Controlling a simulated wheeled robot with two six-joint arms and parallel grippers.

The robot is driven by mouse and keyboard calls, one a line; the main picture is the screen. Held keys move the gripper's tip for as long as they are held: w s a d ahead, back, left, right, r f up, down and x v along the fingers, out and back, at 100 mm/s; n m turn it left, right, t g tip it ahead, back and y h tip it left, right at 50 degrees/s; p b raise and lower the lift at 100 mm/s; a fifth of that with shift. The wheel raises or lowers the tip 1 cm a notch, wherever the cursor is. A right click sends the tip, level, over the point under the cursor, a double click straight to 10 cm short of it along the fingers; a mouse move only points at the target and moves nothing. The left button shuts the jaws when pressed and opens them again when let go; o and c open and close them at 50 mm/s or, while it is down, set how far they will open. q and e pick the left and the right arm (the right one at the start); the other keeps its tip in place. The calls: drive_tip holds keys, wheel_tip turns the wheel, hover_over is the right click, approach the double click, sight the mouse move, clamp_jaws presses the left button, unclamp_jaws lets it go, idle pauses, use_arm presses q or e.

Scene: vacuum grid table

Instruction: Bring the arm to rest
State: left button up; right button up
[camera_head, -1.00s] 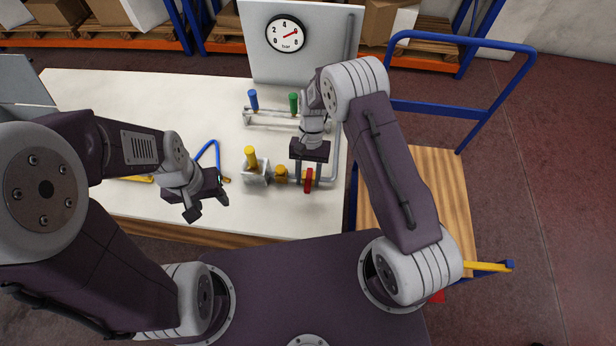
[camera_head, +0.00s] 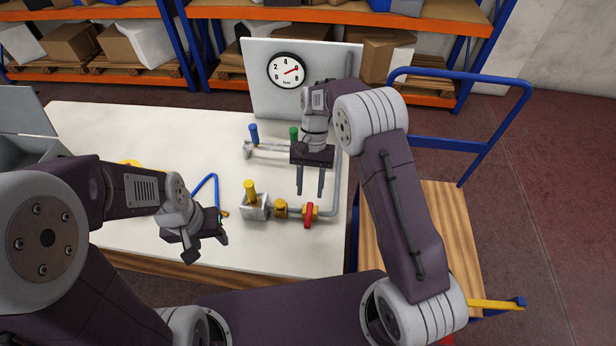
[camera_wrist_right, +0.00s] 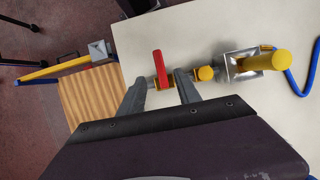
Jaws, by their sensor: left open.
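My right gripper (camera_head: 311,194) is open and empty, its two fingers pointing down above the table, just behind the red valve handle (camera_head: 308,215) in the head view. In the right wrist view the red handle (camera_wrist_right: 160,68) shows beyond and between the two parted fingers (camera_wrist_right: 161,92), which look clear of it. My left gripper (camera_head: 207,248) is open and empty over the table's front edge, left of the pipe fittings.
A yellow-handled valve (camera_head: 250,192) and a brass fitting (camera_head: 281,208) sit on the pipe. Blue (camera_head: 253,135) and green (camera_head: 294,134) handles stand behind, below a gauge (camera_head: 287,71) on a panel. A blue-railed wooden cart (camera_head: 430,230) stands right of the white table (camera_head: 110,120).

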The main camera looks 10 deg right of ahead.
drive_tip(key=s+d+r+t+b, duration=0.2)
drive_tip(key=d+r, duration=0.2)
drive_tip(key=r, duration=0.3)
drive_tip(key=s+d+f+n+t+h, duration=0.1)
drive_tip(key=s+d+f+n+t, duration=0.2)
drive_tip(key=s, duration=0.8)
drive_tip(key=shift+s+d+f, duration=0.25)
drive_tip(key=shift+d+f, duration=0.95)
drive_tip(key=shift+d, duration=0.2)
